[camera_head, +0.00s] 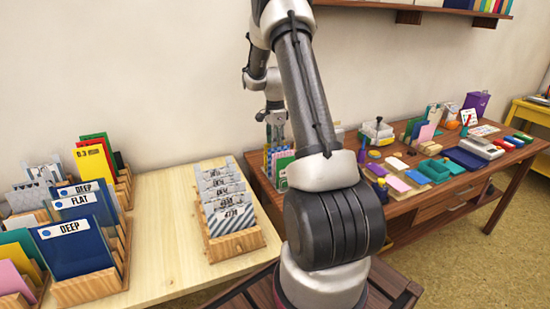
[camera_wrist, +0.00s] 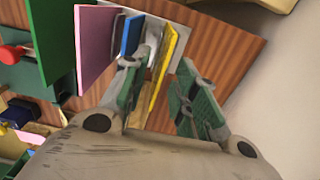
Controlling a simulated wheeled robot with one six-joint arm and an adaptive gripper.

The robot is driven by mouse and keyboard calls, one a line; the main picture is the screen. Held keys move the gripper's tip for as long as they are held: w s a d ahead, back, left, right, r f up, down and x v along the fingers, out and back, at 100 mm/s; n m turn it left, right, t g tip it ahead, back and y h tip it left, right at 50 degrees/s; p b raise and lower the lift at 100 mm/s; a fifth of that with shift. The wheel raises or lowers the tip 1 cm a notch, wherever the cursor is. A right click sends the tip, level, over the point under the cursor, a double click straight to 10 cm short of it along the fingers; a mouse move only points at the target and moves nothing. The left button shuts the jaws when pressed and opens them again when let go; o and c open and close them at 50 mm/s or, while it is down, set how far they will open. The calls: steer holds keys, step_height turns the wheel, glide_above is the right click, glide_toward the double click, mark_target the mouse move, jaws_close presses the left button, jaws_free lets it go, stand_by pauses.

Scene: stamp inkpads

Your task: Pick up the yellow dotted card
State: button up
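A yellow card (camera_wrist: 163,62) stands edge-on in the wrist view, in a row with a blue card (camera_wrist: 132,36) and a pink card (camera_wrist: 94,42). Its dots cannot be made out. My gripper (camera_wrist: 163,98) is open, with green-padded fingers spread either side of the yellow card's near end. The left finger is close to the yellow card; a gap shows before the right finger. I cannot tell whether either touches. In the head view my gripper (camera_head: 277,134) points down over a rack of cards (camera_head: 279,165) on the brown desk, partly hidden by my arm.
A large green card or panel (camera_wrist: 50,38) stands left of the row. The wall (camera_wrist: 285,100) is close on the right. The brown desk (camera_head: 262,193) holds many stationery items to the right. A pale table (camera_head: 165,225) at left carries card racks.

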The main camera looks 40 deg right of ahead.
step_height(320, 180, down, 5)
steer(key=shift+a, duration=0.1)
jaws_close()
stand_by(0.3)
